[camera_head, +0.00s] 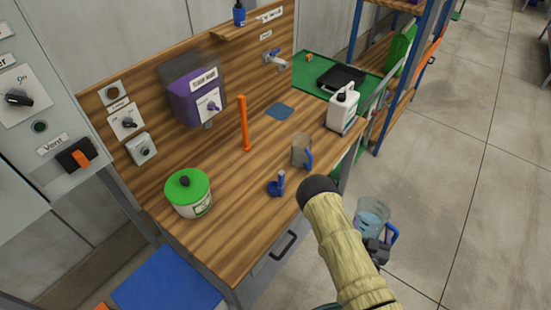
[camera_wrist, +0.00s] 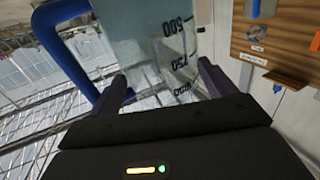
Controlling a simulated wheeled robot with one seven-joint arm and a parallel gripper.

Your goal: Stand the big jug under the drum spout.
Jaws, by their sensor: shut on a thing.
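The big clear jug (camera_head: 371,214) with a blue handle (camera_head: 392,233) is in my gripper (camera_head: 376,248), off the table's front right side, above the floor. In the wrist view the jug (camera_wrist: 150,40) stands between my two fingers (camera_wrist: 163,88), its scale marks reading 500 and 750. It has a bluish tint low down; I cannot tell if that is liquid. A smaller clear jug (camera_head: 301,148) with a blue handle stands on the table.
On the wooden table (camera_head: 240,225) stand a green-lidded tub (camera_head: 187,193), an orange upright post (camera_head: 244,125), a blue small item (camera_head: 276,186), and a white canister (camera_head: 342,108). A tap (camera_head: 275,60) is on the panel.

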